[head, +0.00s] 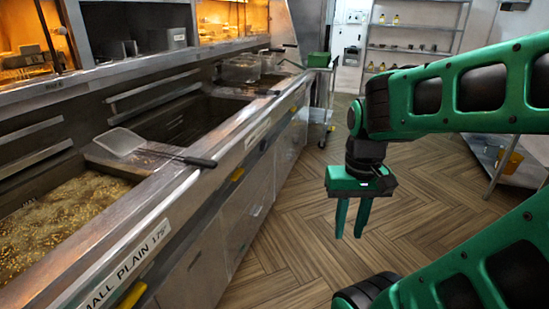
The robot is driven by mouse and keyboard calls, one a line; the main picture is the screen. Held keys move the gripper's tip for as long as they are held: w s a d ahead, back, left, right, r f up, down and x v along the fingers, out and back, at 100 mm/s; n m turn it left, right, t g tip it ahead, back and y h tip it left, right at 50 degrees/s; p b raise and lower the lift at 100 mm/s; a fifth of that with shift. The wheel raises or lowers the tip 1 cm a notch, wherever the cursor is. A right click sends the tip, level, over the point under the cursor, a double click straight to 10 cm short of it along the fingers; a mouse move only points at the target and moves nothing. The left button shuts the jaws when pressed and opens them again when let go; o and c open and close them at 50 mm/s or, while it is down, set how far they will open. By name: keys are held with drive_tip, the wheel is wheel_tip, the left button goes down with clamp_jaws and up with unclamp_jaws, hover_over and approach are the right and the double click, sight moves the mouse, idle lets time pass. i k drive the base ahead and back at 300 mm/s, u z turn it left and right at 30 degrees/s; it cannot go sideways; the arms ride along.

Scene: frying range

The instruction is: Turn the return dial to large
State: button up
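My gripper (349,236) hangs over the wooden floor, right of the fryer range, with its green fingers pointing down. The two fingers are apart with a clear gap and nothing between them. It is clear of the range front. I cannot make out a return dial in the head view. The range front (225,195) shows a label (128,265) that reads "MALL PLAIN 175", cut off at its left, and yellow handles (237,174).
A fryer vat (60,220) with bubbling oil is at the lower left. A skimmer (122,142) lies by it, its black handle reaching over the range edge. A trolley (318,105) and shelves (415,50) stand behind. Floor (290,230) between range and arm is clear.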

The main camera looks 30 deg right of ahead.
sight(262, 146)
drive_tip(key=z, duration=1.05)
drive_tip(key=i, duration=1.1)
drive_tip(key=u, duration=0.3)
drive_tip(key=i, duration=0.95)
drive_tip(key=u, duration=0.75)
